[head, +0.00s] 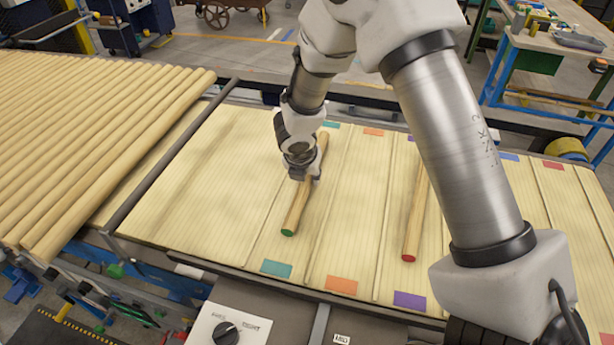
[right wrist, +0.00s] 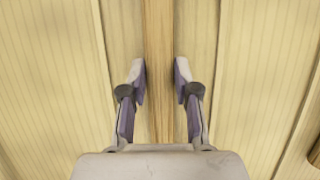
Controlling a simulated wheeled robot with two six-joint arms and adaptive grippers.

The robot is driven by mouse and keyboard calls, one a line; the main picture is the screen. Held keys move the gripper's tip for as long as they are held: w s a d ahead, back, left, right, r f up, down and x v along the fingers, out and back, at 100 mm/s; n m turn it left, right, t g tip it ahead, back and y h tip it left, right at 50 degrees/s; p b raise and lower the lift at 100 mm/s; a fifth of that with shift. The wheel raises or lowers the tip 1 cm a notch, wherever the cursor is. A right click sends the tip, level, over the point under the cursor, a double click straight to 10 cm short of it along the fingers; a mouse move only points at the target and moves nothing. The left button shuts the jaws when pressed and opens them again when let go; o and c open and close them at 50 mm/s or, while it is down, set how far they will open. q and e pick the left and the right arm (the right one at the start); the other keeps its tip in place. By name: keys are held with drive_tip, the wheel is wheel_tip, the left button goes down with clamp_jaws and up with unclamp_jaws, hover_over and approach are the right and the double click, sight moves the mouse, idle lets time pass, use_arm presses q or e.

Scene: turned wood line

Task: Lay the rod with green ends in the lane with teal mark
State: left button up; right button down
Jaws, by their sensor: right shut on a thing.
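The rod with green ends (head: 297,210) is a pale wooden rod, its near end green. It lies along the lane with teal mark (head: 276,269), between that lane's two dividers and roughly parallel to them. My right gripper (head: 304,176) is shut on the rod around its middle. In the right wrist view the fingers (right wrist: 160,82) stand on either side of the rod (right wrist: 158,40). I cannot tell whether the rod touches the lane floor or hovers just above it. My left gripper is out of view.
A rod with a red end (head: 412,235) lies in the lane with purple mark (head: 409,300). The lane with orange mark (head: 341,285) between them looks empty. Many plain rods (head: 100,140) lie side by side at the left, beyond a dark rail (head: 170,160). A control panel (head: 240,328) stands in front.

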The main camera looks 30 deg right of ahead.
drive_tip(key=shift+s+f, duration=0.15)
drive_tip(key=c, duration=0.8)
unclamp_jaws()
drive_tip(key=shift+s+a, duration=0.1)
drive_tip(key=shift+c, duration=0.2)
drive_tip(key=shift+r, duration=0.3)
drive_tip(key=p+v, duration=0.3)
drive_tip(key=v, duration=0.9)
drive_tip(key=shift+p, duration=0.3)
